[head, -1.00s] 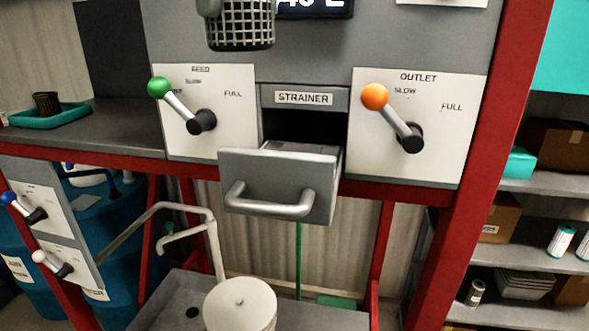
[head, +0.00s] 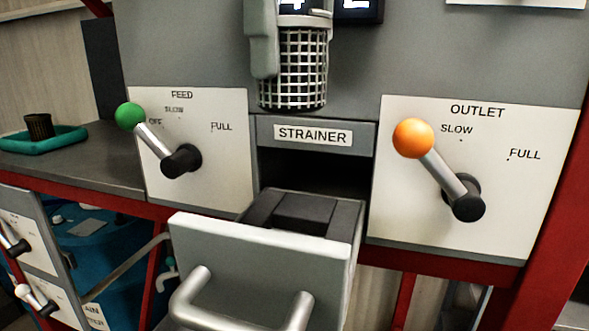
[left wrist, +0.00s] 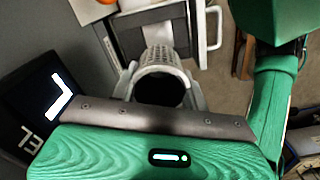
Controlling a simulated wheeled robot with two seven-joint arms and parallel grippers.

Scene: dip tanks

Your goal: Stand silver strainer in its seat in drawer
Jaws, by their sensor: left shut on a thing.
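The silver strainer (head: 293,68) is a mesh basket held upright above the drawer, in front of the panel. My left gripper (head: 263,40) is shut on it; only part of the gripper shows at the top of the head view. In the left wrist view the strainer (left wrist: 160,65) sits between the fingers, its dark round opening facing the camera. The drawer (head: 262,255) is pulled out below the STRAINER label, with its handle in front. Its seat (head: 305,212) shows as a dark square recess behind the front panel; its depth is hidden. My right gripper is not in view.
The green-knobbed FEED lever (head: 130,116) stands left of the drawer and the orange-knobbed OUTLET lever (head: 413,138) right of it. Both stick out from the panel. A dark basket (head: 39,126) stands in a teal tray (head: 45,145) at far left. A lit display (head: 358,8) is above.

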